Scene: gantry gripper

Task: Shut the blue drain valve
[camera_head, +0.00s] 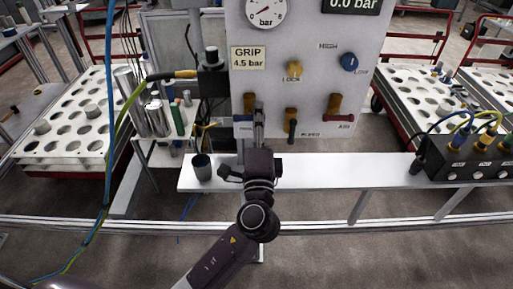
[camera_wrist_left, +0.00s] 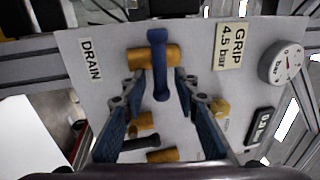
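The blue drain valve handle (camera_wrist_left: 159,62) lies crosswise over its brass body (camera_wrist_left: 136,57), beside the DRAIN label (camera_wrist_left: 90,60) in the left wrist view. In the head view the brass body (camera_head: 249,102) is at the lower left of the white panel (camera_head: 300,85), and my gripper partly hides the blue handle. My left gripper (camera_wrist_left: 158,84) is open, with one finger on each side of the handle and gaps between them. It also shows in front of the valve in the head view (camera_head: 258,118). My right gripper is not in view.
A yellow knob (camera_head: 294,69) and a blue knob (camera_head: 349,62) are above. A dark cup (camera_head: 202,168) stands on the white shelf (camera_head: 330,172) below.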

